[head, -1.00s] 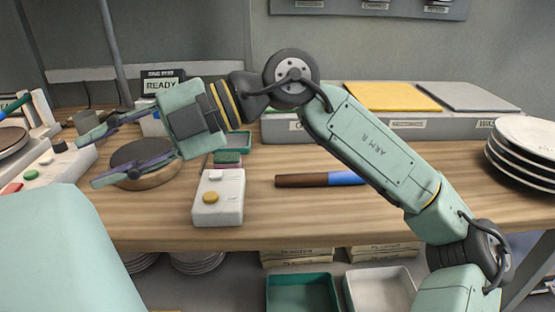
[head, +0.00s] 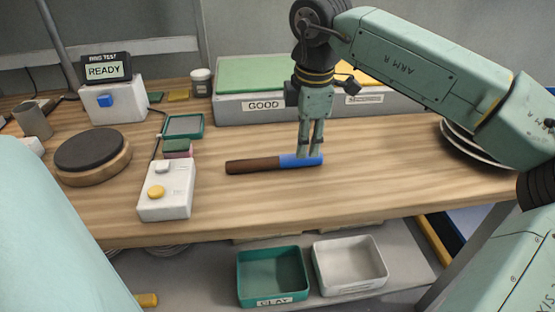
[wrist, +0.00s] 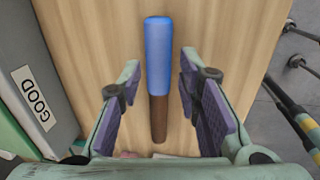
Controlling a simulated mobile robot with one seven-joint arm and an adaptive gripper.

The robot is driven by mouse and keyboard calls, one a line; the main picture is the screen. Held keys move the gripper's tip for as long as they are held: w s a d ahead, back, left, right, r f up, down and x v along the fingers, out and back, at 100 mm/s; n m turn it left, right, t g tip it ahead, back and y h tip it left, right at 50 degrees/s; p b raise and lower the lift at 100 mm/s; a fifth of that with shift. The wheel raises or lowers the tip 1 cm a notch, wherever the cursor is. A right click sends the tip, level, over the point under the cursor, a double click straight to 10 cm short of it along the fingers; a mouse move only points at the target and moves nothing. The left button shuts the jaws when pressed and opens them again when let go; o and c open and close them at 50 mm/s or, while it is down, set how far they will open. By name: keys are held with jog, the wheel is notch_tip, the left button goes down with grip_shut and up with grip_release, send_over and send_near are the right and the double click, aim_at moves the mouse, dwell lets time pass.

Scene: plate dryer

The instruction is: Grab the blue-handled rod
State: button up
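The blue-handled rod (head: 255,166) lies flat on the wooden bench, its brown shaft to the left and its blue handle (head: 287,160) to the right. My gripper (head: 310,155) points down over the blue handle in the head view. In the wrist view the rod (wrist: 159,110) runs lengthwise between the two fingers of my gripper (wrist: 160,68), with a gap on each side. The gripper is open and holds nothing. Whether the fingertips touch the bench cannot be told.
A grey block labelled GOOD (head: 240,106) stands just behind. A white box with a yellow button (head: 167,190) is left of the rod. Stacked plates (head: 470,145) are at the right. Green (head: 243,280) and white (head: 320,270) trays sit below the bench's front edge.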

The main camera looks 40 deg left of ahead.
aim_at(283, 161)
jog(key=f, duration=0.1)
jog(key=f+p, duration=0.1)
jog(key=f, duration=0.3)
jog(key=shift+w+a+p, duration=0.3)
jog(key=shift+a+p, duration=0.05)
jog(key=shift+a, duration=0.05)
grip_shut()
